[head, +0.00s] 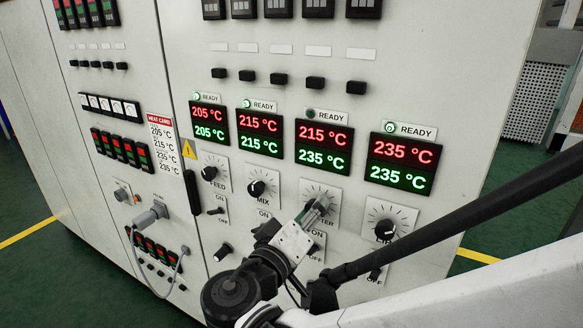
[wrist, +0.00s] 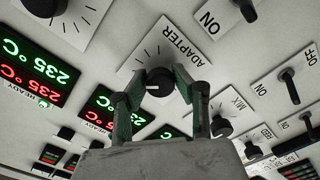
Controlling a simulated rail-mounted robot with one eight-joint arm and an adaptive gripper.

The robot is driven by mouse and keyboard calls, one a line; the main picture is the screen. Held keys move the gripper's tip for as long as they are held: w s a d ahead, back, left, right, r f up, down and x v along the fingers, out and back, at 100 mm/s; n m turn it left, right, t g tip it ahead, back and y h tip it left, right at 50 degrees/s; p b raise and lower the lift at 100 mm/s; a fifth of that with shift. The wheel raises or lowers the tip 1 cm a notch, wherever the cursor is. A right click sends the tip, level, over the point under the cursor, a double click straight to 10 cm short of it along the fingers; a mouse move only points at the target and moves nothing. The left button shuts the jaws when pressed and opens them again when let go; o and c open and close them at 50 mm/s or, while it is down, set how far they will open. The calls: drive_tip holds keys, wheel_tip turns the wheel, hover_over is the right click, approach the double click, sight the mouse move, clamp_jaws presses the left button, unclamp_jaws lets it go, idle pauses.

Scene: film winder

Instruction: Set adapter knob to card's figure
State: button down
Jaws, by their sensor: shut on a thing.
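My gripper (wrist: 160,88) is shut on the black adapter knob (wrist: 158,78), one finger on each side. A white mark shows on the knob's face, and tick marks and the word ADAPTER lie around it. In the head view my gripper (head: 316,212) covers most of this knob. The adapter display (head: 323,146) above shows red 215 °C over green 235 °C, and its READY lamp (head: 310,114) is dark. The heat card (head: 163,142) hangs to the left. Its small figures include 205, 215 and 235 °C, but which row is the adapter's is hard to read.
The feed knob (head: 209,173), mix knob (head: 256,188) and right-hand knob (head: 385,230) flank the adapter knob. Their displays match top and bottom, with green READY lamps. ON/OFF switches sit below. A grey plug with a cable (head: 151,215) sticks out at the lower left.

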drive_tip(key=shift+m, duration=0.4)
drive_tip(key=c, duration=1.4)
unclamp_jaws()
drive_tip(key=shift+o, duration=0.2)
drive_tip(key=v, duration=1.2)
drive_tip(key=shift+w+d+f, duration=0.1)
